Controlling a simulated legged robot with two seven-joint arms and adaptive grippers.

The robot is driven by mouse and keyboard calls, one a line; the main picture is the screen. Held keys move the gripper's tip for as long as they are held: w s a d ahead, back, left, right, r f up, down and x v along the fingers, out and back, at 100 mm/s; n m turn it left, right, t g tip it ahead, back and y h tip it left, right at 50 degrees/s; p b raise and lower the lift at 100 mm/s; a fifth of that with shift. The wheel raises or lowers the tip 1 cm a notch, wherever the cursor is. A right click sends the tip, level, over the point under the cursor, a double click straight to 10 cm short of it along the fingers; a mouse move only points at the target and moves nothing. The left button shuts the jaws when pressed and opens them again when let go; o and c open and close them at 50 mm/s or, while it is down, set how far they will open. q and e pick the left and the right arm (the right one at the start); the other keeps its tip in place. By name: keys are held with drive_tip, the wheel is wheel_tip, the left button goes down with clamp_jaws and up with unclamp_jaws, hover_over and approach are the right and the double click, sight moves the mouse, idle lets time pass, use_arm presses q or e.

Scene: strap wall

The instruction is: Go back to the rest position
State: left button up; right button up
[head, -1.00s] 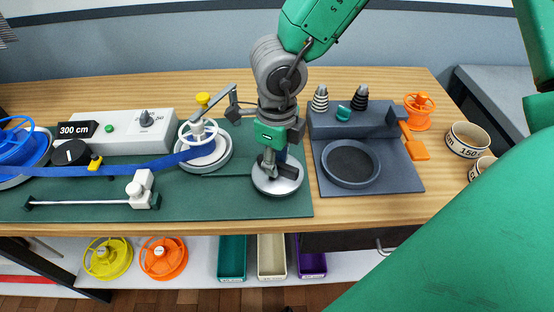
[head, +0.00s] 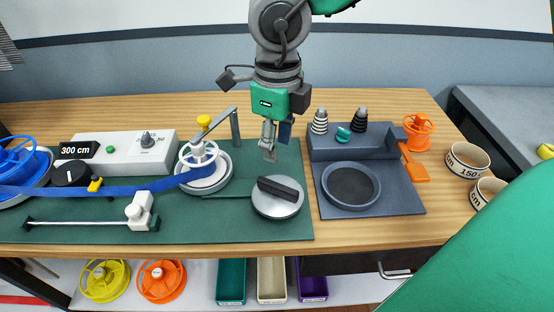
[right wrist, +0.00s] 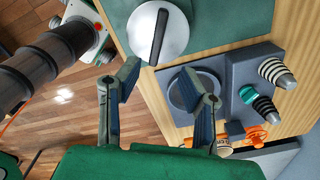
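My right gripper (head: 277,141) hangs over the back of the green mat (head: 240,222), behind a grey round lid (head: 277,207) with a black bar handle. In the right wrist view the gripper (right wrist: 160,78) has its two fingers apart with nothing between them. The lid also shows there (right wrist: 176,38), beyond the fingertips and clear of them. A blue strap (head: 120,190) runs from the blue reel (head: 22,165) at the left to the white-hubbed reel (head: 205,172). My left gripper is not in the head view.
A dark fixture (head: 400,195) with a round recess stands right of the mat. An orange reel (head: 418,130) and strap rolls (head: 467,160) lie at the right. A white control box (head: 120,155) stands at the back left. Bins (head: 271,278) and spare reels (head: 160,281) sit below.

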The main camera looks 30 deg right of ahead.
drive_tip(key=shift+r, duration=0.5)
idle(0.9)
